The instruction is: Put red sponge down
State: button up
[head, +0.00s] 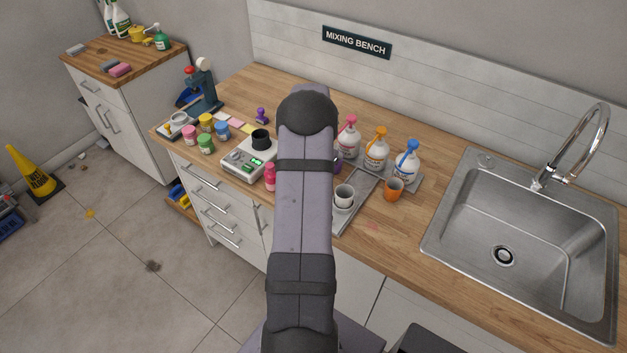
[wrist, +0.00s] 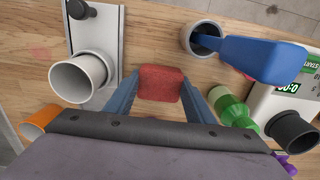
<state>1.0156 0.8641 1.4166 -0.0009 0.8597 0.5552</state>
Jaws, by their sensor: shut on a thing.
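The red sponge (wrist: 160,83) shows in the wrist view between the two blue-grey fingers of my gripper (wrist: 161,91). The gripper is shut on it. The sponge is over the wooden counter (wrist: 148,40); I cannot tell whether its underside touches the wood. In the head view my own arm hides both the gripper and the sponge.
In the wrist view a white cup (wrist: 79,77) on a grey tray (wrist: 106,38) stands left of the sponge. A grey cup with a blue object (wrist: 262,60), a green bottle (wrist: 232,108) and a scale (wrist: 280,98) crowd the right. Bare wood lies beyond the sponge.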

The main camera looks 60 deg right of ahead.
jog(key=shift+f, duration=0.2)
jog(key=o, duration=1.1)
jog(key=shift+r, duration=0.15)
notch_tip(320, 180, up, 12)
jog(key=b, duration=0.4)
jog(key=shift+r, duration=0.1)
